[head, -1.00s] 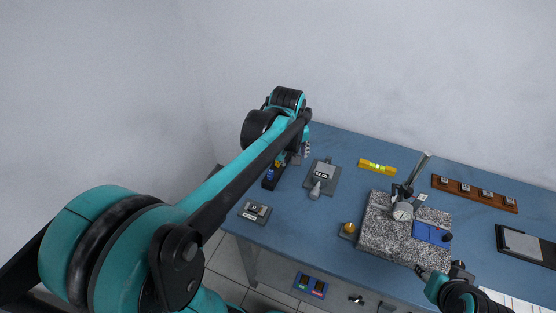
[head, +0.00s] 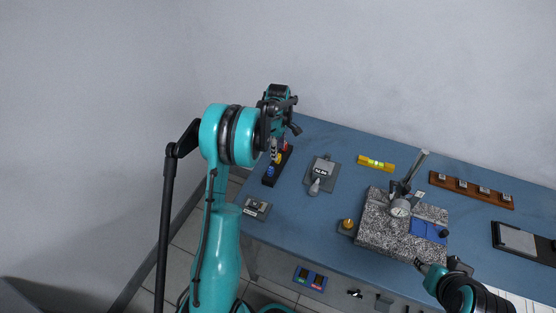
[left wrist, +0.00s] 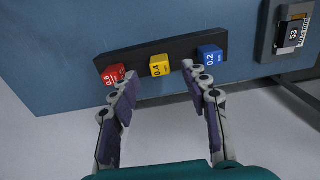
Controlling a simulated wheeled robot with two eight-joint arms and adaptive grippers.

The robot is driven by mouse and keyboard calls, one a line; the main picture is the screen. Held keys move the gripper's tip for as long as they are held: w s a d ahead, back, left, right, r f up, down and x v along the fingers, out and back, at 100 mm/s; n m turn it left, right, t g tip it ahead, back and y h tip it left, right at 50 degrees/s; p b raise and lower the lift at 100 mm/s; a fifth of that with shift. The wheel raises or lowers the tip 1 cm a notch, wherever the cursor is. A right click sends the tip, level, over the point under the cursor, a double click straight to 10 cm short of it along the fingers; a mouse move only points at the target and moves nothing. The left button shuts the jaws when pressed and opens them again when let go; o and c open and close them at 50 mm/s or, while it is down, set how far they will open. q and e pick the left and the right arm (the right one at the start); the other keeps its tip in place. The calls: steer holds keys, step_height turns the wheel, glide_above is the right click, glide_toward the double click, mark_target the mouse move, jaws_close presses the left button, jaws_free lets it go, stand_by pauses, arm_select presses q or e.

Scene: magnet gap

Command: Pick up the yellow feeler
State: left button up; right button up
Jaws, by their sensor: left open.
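The yellow feeler (left wrist: 160,65), marked 0.4, stands in the middle of a dark rack (left wrist: 135,52), between a red feeler (left wrist: 112,74), marked 0.6, and a blue feeler (left wrist: 209,56), marked 0.2. In the head view the rack (head: 269,182) lies at the table's left edge, and the yellow feeler there is partly covered by my gripper. My left gripper (left wrist: 158,77) is open and empty, its fingertips on either side of the yellow feeler in the picture, apart from it. My right gripper (head: 420,266) is by the granite plate's front corner; its jaws are too small to judge.
A grey device with a display (head: 320,171) stands right of the rack, and a small labelled block (head: 257,208) lies in front. A granite plate (head: 385,237) with a dial stand, a yellow level (head: 376,163) and a brown block rack (head: 471,190) are farther right.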

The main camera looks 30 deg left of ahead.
mark_target(278, 161)
arm_select(q)
step_height(278, 161, down, 5)
steer(key=shift+r+b, duration=0.15)
steer(key=shift+b, duration=0.45)
steer(key=shift+r, duration=0.1)
steer(key=c, duration=1)
steer(key=shift+o, duration=0.2)
arm_select(e)
steer(key=shift+f, duration=0.65)
